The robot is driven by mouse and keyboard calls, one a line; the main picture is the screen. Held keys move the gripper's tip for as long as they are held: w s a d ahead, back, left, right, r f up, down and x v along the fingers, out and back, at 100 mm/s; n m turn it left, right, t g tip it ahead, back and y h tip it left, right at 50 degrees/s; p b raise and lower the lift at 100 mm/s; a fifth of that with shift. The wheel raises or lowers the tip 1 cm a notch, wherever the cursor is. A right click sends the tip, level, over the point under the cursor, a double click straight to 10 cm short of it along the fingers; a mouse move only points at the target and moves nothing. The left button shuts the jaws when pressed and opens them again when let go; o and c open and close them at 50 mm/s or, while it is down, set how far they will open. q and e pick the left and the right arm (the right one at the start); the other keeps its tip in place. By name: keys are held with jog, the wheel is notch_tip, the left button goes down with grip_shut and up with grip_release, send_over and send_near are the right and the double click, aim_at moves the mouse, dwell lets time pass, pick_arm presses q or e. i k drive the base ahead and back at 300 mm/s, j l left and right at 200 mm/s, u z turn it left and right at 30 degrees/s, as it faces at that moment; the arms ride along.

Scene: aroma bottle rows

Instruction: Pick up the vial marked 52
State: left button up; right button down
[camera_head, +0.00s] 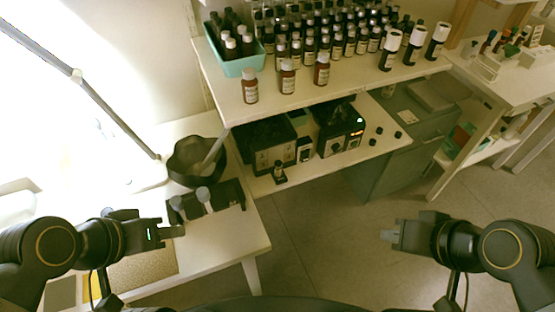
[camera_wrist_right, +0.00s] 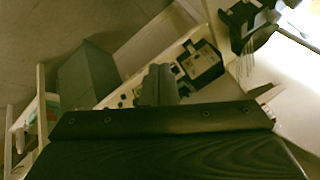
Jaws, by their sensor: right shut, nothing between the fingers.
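Many dark vials with pale labels stand in rows (camera_head: 337,45) on the upper shelf. Three brown vials with pinkish caps stand in front of them: a left one (camera_head: 250,88), a middle one (camera_head: 287,78) and a right one (camera_head: 321,70). The label numbers are too small to read, so I cannot tell which vial is marked 52. My left gripper (camera_head: 178,231) is over the low white table, far from the shelf, and I cannot tell its opening. My right gripper (camera_head: 388,235) is shut and empty above the floor; it also shows in the right wrist view (camera_wrist_right: 158,85).
A teal bin (camera_head: 240,66) of vials stands at the shelf's left end. Three white-capped bottles (camera_head: 413,46) stand at its right. Black devices (camera_head: 338,127) sit on the lower shelf. A dark bowl (camera_head: 190,160) stands on the left table. Open floor (camera_head: 330,220) lies between my grippers.

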aim_at(278, 164)
jog(key=l+u, duration=0.3)
jog(key=l, duration=0.25)
jog(key=i+l+u, duration=0.1)
jog(key=l+u, duration=0.15)
jog(key=l, duration=0.3)
jog(key=u, duration=1.25)
